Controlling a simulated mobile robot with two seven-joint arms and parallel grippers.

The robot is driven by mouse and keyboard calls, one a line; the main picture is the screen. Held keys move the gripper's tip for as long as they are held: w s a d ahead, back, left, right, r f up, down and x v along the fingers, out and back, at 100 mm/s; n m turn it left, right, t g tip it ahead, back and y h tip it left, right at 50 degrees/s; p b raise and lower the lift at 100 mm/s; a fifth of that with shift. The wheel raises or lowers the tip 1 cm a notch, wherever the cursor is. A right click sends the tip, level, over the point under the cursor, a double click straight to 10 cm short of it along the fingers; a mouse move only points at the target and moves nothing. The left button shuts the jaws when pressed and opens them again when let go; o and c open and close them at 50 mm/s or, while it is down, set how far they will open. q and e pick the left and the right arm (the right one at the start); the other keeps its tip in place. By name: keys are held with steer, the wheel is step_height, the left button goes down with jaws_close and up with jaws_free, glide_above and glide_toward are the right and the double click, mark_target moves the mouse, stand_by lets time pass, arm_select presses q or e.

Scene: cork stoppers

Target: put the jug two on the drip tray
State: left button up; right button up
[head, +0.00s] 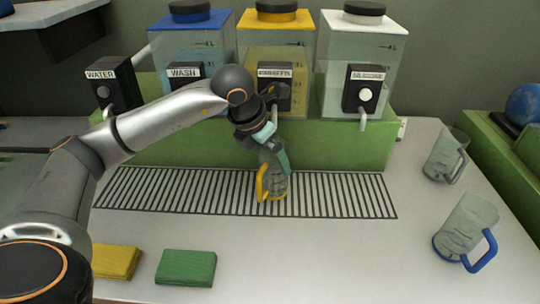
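A clear jug with a yellow handle (274,183) is upright over the middle of the slatted drip tray (150,190); its base appears to rest on the slats. My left gripper (276,158) reaches down from behind at this jug's rim, with a finger against or in front of its upper part. The wrist hides the other finger, so I cannot tell whether it grips. A jug with a blue handle (463,225) and a jug with a grey handle (441,158) stand on the counter at the right. No number shows on any jug. My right gripper is out of view.
Behind the tray, several dispensers with taps stand along a green ledge (330,145); the labels include WATER (101,75) and WASH (184,71). A yellow block (116,261) and a green block (186,267) lie at the front left. The counter's front middle is clear.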

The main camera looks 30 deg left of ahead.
arm_select(q)
steer(key=shift+r, duration=0.45)
steer(key=v, duration=1.1)
steer(key=shift+s+r+p, duration=0.2)
steer(key=shift+s+p, duration=0.05)
steer(key=shift+p, duration=0.1)
